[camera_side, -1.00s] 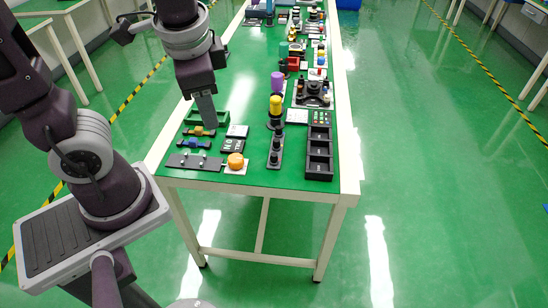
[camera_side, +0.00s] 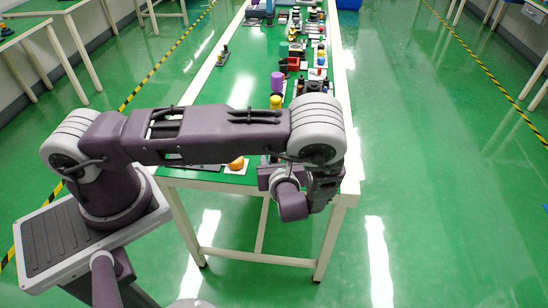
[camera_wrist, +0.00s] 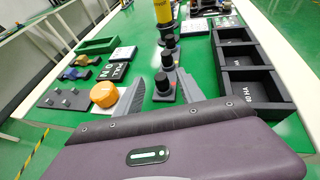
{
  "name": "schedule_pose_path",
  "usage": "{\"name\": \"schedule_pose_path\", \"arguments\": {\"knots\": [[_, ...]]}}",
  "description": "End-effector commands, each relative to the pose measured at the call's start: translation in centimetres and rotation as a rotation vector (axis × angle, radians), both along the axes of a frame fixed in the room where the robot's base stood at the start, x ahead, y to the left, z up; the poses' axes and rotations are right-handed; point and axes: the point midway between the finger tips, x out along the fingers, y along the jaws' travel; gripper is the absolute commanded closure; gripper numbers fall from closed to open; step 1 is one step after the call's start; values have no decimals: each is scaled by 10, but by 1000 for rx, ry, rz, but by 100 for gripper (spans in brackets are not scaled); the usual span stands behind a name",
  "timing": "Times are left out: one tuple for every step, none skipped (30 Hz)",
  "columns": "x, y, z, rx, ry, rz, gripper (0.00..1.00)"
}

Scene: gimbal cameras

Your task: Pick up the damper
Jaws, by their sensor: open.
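In the wrist view, a grey strip bears a row of black stepped round pieces; these look like the dampers, but I cannot tell which one is meant. The nearest black piece (camera_wrist: 163,88) stands upright between the fingers of my gripper (camera_wrist: 159,77). The fingers are open and apart, pointing along the strip; I cannot tell whether they touch it. Another black piece (camera_wrist: 168,58) stands just beyond. In the side view my arm hides the strip and my fingers.
A black compartment tray (camera_wrist: 285,107) lies close on the right. An orange round piece (camera_wrist: 104,94) is close on the left. A yellow cylinder (camera_wrist: 162,12) stands behind the row. A green tray (camera_wrist: 97,46) is at the back left. The table's front edge is near.

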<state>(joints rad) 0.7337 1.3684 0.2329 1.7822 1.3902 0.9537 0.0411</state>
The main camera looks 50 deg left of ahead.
Motion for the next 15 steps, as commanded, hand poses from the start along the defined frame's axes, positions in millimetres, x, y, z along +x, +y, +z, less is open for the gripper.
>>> {"name": "schedule_pose_path", "arguments": {"knots": [[6,9,-1,1,0,3,54],[9,13,-4,1,0,4,54],[12,17,-6,0,1,2,54],[13,20,-7,0,0,2,54],[14,22,-8,-1,-1,3,54],[15,24,-9,-1,-1,3,54],[16,24,-9,-1,-1,2,54],[16,24,-9,-2,-1,2,54],[16,24,-9,-2,-2,2,54],[16,24,-9,-2,-2,2,54],[16,24,-9,-2,-2,2,54],[16,24,-9,-2,-2,2,56],[16,24,-9,-2,-2,2,62],[16,24,-9,-2,-2,2,68],[16,24,-9,-2,-2,2,76]]}}
